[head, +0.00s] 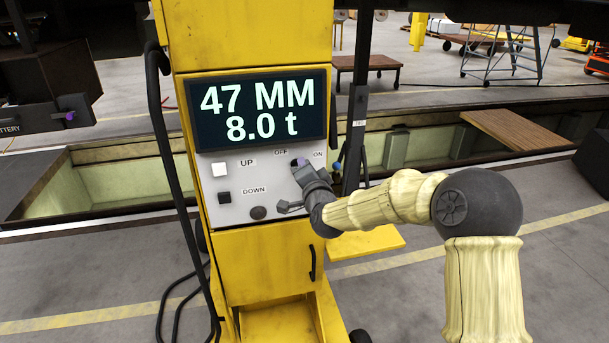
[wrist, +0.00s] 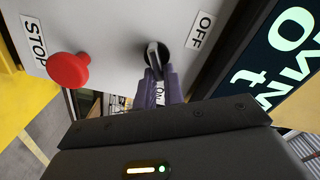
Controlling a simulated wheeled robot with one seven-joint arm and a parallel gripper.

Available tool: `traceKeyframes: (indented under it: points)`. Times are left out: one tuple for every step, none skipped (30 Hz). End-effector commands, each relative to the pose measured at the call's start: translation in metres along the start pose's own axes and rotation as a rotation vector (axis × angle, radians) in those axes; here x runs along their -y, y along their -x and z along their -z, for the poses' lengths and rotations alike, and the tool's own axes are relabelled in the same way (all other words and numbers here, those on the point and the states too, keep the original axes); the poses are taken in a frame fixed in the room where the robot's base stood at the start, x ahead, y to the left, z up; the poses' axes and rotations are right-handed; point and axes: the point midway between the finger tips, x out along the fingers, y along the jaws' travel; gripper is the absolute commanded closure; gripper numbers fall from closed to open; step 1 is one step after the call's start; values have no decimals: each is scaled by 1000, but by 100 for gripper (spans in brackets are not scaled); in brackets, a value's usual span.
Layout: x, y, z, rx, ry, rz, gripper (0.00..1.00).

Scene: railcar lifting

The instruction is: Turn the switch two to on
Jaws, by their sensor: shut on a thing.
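The OFF/ON rotary switch is on the grey panel (head: 231,207) of a yellow lifting column. In the wrist view it is a dark round switch with a grey lever (wrist: 153,52). The OFF label (wrist: 203,28) is to its right, and the ON label (wrist: 160,95) shows partly behind the fingers. My gripper (wrist: 159,76) has its purple fingers shut on the lever, one on each side. In the head view my gripper (head: 300,164) covers most of the switch. The lever's exact setting is hard to tell.
A red STOP button (wrist: 69,71) sits near the fingers. The panel also has a white UP button (head: 219,169), a black DOWN button (head: 224,197) and a round dark knob (head: 258,213). The display (head: 257,110) above reads 47 MM and 8.0 t. A black cable (head: 168,150) hangs at left.

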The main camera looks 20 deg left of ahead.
Motion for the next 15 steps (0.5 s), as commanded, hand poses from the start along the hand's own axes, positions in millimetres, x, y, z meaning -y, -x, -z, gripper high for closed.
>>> traceKeyframes:
  points:
    - [-2, 0, 0, -2, -8, -1, 100]
    - [-1, 0, 0, -2, -11, -1, 100]
    - [-1, 0, 1, -2, -14, -1, 100]
    - [-1, 0, 1, -1, -16, -1, 100]
    - [-1, 0, 1, -1, -17, -1, 100]
    - [-1, 0, 1, -1, -18, -1, 100]
    - [0, 0, 1, -1, -18, -1, 100]
    - [0, 0, 1, -1, -18, -1, 100]
    - [0, 0, 1, -1, -17, -1, 100]
    - [0, 0, 1, -1, -17, -1, 100]
    - [0, 0, 1, -1, -17, -1, 100]
    - [0, 0, 1, -1, -17, -1, 100]
    - [0, 0, 1, -1, -17, -1, 100]
    - [0, 0, 1, -1, -17, -1, 88]
    - [0, 0, 1, -1, -17, -1, 80]
